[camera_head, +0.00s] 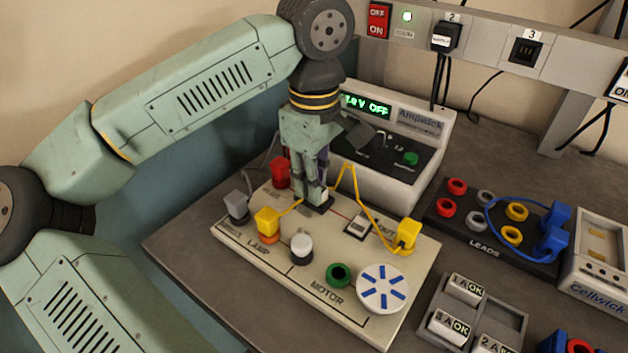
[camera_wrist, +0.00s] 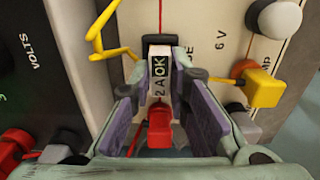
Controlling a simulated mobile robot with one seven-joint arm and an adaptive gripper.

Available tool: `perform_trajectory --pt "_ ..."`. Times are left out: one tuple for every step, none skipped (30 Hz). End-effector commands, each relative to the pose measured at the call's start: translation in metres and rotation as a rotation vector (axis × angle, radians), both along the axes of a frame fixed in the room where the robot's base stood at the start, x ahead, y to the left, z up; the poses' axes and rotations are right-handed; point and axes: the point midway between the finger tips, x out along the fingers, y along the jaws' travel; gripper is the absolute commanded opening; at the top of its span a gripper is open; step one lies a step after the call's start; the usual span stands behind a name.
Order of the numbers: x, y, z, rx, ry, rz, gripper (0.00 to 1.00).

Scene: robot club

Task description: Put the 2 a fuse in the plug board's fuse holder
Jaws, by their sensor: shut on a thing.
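The white 2 A fuse (camera_wrist: 158,70), marked "2 A OK", sits between the purple pads of my gripper (camera_wrist: 158,88) in the wrist view. My gripper (camera_head: 318,192) is shut on it, pointing down at the back of the cream plug board (camera_head: 232,236) in the head view. The black fuse holder (camera_wrist: 160,40) shows at the fuse's far end in the wrist view, and its dark base (camera_head: 324,208) shows under my fingertips in the head view. The fuse is at the holder, but I cannot tell whether it is seated.
A yellow lead joins two yellow plugs (camera_head: 267,222) (camera_head: 408,236) on the board. The power supply (camera_head: 400,165) reads OFF behind it. A grey fuse tray (camera_head: 425,325) and the leads rack (camera_head: 470,245) stand at the right.

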Motion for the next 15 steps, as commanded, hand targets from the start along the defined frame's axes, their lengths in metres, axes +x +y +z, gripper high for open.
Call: perform_trajectory --pt "-0.0001 0.0001 -0.0034 0.0 0.0 0.0 0.0" --pt "-0.0001 0.0 -0.0045 0.0 0.0 0.0 0.0" --pt "-0.0001 0.0 -0.0057 0.0 0.0 0.0 0.0" --pt "-0.0001 0.0 -0.0052 0.0 0.0 0.0 0.17" --pt "-0.0001 0.0 -0.0041 0.0 0.0 0.0 0.19" --pt "-0.0001 0.0 -0.004 0.0 0.0 0.0 0.21" --pt "-0.0001 0.0 -0.004 0.0 0.0 0.0 0.23" --pt "-0.0001 0.0 -0.004 0.0 0.0 0.0 0.25" --pt "-0.0001 0.0 -0.004 0.0 0.0 0.0 0.28" --pt "-0.0001 0.0 -0.004 0.0 0.0 0.0 0.3" --pt "-0.0001 0.0 -0.004 0.0 0.0 0.0 0.32" --pt "-0.0001 0.0 -0.004 0.0 0.0 0.0 0.35" --pt "-0.0001 0.0 -0.004 0.0 0.0 0.0 0.36" --pt "-0.0001 0.0 -0.004 0.0 0.0 0.0 0.36" --pt "-0.0001 0.0 -0.004 -0.001 0.001 0.0 0.36"
